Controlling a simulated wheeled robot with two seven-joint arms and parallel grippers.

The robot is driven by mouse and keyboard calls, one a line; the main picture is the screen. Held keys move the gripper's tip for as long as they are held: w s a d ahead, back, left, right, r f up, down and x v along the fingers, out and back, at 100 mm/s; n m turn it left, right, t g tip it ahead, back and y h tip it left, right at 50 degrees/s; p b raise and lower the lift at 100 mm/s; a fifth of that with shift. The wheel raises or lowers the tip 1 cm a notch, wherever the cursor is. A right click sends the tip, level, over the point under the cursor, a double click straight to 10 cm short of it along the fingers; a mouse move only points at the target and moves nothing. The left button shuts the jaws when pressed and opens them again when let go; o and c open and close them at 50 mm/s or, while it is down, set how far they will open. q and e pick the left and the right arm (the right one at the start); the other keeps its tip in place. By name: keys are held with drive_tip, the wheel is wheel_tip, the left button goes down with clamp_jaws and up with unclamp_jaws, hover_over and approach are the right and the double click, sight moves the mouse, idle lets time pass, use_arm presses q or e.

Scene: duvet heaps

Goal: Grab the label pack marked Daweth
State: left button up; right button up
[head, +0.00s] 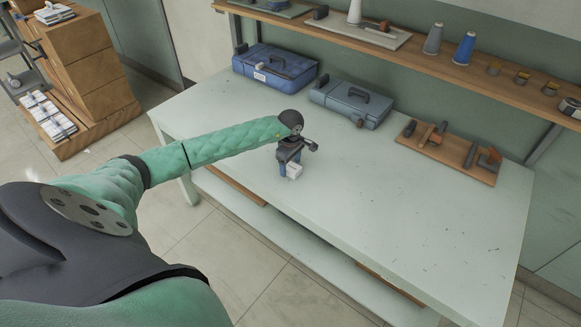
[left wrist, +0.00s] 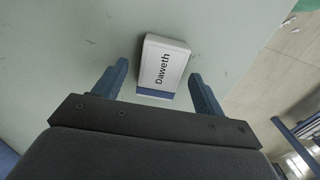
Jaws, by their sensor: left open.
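The label pack (left wrist: 163,66) is a small white block with a blue band, marked "Daweth" in the left wrist view. A gap shows between each finger and the pack. In the head view the gripper (head: 289,168) points down at the table, partly hiding the pack. My right gripper is not in view.
A blue case (head: 275,72) and a grey-blue case (head: 350,104) stand at the table's back. A wooden tool board (head: 450,152) lies at the right. A shelf (head: 420,52) with spools runs above. The table's front and right are clear.

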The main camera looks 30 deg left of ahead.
use_arm(q)
drive_tip(key=shift+f, duration=0.2)
drive_tip(key=shift+c, duration=0.2)
drive_tip(key=c, duration=1)
drive_tip(key=shift+r, duration=0.1)
drive_tip(key=shift+c, duration=0.2)
